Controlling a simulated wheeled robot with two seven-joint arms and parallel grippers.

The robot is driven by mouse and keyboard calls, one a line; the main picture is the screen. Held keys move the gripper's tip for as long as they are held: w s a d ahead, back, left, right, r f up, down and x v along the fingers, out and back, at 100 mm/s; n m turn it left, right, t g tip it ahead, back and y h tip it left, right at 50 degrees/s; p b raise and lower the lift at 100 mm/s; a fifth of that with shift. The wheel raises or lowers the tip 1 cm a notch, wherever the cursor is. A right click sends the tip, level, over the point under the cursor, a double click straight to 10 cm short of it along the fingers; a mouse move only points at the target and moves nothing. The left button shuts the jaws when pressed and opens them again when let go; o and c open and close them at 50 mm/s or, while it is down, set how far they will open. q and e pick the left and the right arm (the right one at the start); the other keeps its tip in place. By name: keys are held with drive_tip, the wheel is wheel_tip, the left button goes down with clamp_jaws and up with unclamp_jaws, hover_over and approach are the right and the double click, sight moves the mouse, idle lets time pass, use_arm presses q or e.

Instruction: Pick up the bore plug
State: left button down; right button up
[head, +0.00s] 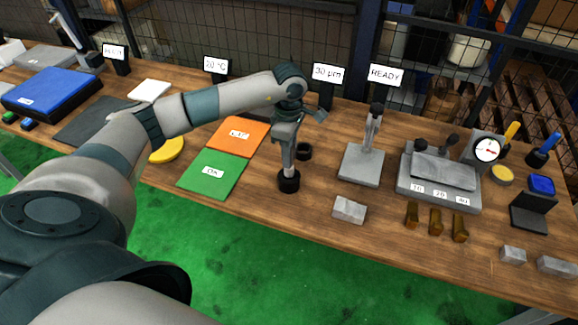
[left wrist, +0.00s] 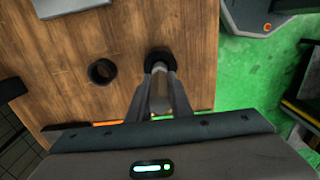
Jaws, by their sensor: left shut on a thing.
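The bore plug (head: 289,160) is a slim grey cylinder, held upright below my left gripper (head: 287,141) in the head view. My left gripper is shut on it; the fingers cover its upper part. The lower end of the plug meets a black round holder (head: 289,182) near the table's front edge. I cannot tell how far it sits in it. In the left wrist view the plug (left wrist: 160,92) shows between the fingers of the left gripper (left wrist: 160,88), its far end at the black holder (left wrist: 158,59). My right gripper is not in view.
A second black ring (head: 304,151) stands open just behind. A green OK mat (head: 212,174) and an orange mat (head: 240,133) lie to the left. A grey stand (head: 362,166) and a metal block (head: 349,210) are to the right. Bare wood lies around the holder.

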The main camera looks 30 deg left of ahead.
use_arm(q)
drive_tip(key=w+d+r+b, duration=0.2)
drive_tip(key=d+r+b, duration=0.2)
drive_tip(key=d, duration=0.7)
drive_tip(key=shift+w+d+r, duration=0.2)
drive_tip(key=shift+w+r, duration=0.1)
drive_tip(key=shift+r, duration=1.1)
